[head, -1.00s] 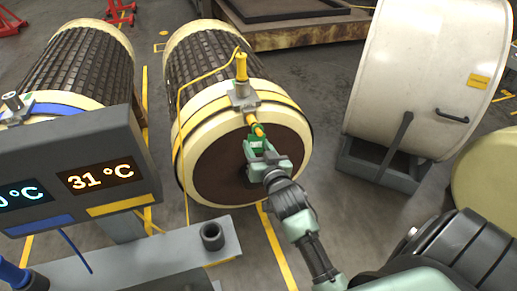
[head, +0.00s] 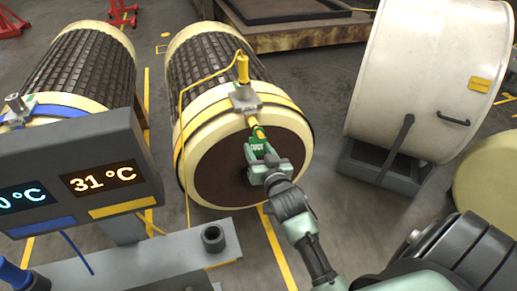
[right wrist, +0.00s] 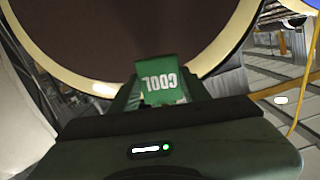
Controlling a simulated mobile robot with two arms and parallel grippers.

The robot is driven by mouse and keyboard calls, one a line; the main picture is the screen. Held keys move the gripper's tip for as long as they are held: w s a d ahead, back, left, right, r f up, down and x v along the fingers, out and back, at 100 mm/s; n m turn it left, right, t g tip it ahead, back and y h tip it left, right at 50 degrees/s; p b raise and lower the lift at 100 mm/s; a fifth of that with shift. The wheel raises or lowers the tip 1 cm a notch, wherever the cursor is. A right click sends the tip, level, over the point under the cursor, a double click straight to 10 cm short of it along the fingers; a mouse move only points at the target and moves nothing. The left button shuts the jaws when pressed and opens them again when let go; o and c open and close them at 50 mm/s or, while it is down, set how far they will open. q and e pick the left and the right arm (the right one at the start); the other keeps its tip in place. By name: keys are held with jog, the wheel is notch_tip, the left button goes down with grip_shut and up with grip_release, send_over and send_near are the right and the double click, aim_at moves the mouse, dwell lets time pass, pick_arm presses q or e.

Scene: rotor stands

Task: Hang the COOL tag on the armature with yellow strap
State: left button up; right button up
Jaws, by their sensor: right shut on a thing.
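The armature with the yellow strap (head: 268,99) lies in the middle of the head view, its brown end face (head: 215,168) towards me. A grey clamp (head: 243,97) with a yellow upright plug sits on the strap, and a short yellow piece (head: 257,131) sticks out below it. My right gripper (head: 262,151) is shut on the green COOL tag (head: 257,141), in front of the end face just below that yellow piece. The tag also shows in the right wrist view (right wrist: 161,84), lettering upside down. Whether tag and yellow piece touch, I cannot tell. My left gripper is out of view.
Another armature with a blue strap (head: 48,110) lies to the left. A grey display panel (head: 80,140) reading 31 °C stands in front of it. A cream drum (head: 415,75) on a grey cradle (head: 385,170) stands to the right. Floor shows between the cradle and the armature.

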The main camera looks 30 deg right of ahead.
jog(key=o, duration=1.4)
jog(key=shift+o, duration=0.5)
